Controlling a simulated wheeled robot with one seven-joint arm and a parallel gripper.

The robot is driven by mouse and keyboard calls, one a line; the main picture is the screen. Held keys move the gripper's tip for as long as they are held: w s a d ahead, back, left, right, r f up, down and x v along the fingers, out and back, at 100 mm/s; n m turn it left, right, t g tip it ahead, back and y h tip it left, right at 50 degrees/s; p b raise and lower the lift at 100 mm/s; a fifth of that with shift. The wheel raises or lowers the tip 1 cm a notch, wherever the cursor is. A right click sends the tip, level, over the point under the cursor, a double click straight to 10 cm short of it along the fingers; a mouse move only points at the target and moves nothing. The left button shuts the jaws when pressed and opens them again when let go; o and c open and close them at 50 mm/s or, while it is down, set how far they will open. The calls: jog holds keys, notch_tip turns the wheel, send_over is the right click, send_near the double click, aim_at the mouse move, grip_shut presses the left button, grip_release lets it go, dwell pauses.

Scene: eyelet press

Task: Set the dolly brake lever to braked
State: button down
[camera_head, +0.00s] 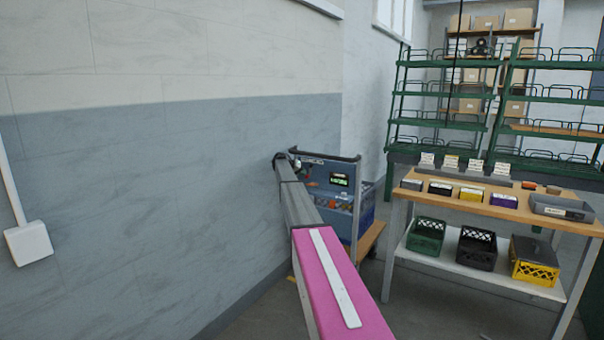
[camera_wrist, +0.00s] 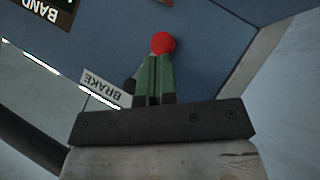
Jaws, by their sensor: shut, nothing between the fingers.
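The dolly (camera_head: 338,182) stands against the wall, with a blue panel and a small lit display. In the wrist view its blue panel (camera_wrist: 205,65) fills the background. The brake lever's round red knob (camera_wrist: 162,43) shows right at the tips of my gripper (camera_wrist: 158,57). The green fingers are shut with nothing between them. I cannot tell whether they touch the knob. The lever's shaft is hidden. A white label reading BRAKE (camera_wrist: 105,86) is left of the fingers. In the head view my arm reaches to the dolly's upper left, and the lever cannot be made out there.
The plain wall (camera_head: 170,190) runs close along my arm's left side. A wooden-topped workbench (camera_head: 455,203) with small boxes stands to the right, with several crates on its lower shelf. Green racks (camera_head: 440,95) stand behind. Floor is free between arm and bench.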

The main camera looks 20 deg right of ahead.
jog(key=shift+s+d+f+n+g+h, duration=0.2)
jog(key=shift+n+g+h, duration=0.1)
jog(key=shift+n+h, duration=0.15)
jog(key=shift+s+d+f+n+g+h, duration=0.1)
jog(key=shift+f+n+g+h, duration=0.1)
jog(key=shift+n+g+h, duration=0.2)
jog(key=shift+s+d+f+n+g+h, duration=0.1)
jog(key=shift+s+d+n+g+h, duration=0.15)
jog(key=shift+n+h, duration=0.25)
jog(key=shift+s+d+f+n+g+h, duration=0.15)
jog(key=shift+s+n+g+h, duration=0.15)
jog(key=shift+h, duration=0.25)
jog(key=shift+r, duration=0.1)
jog(key=shift+a, duration=0.1)
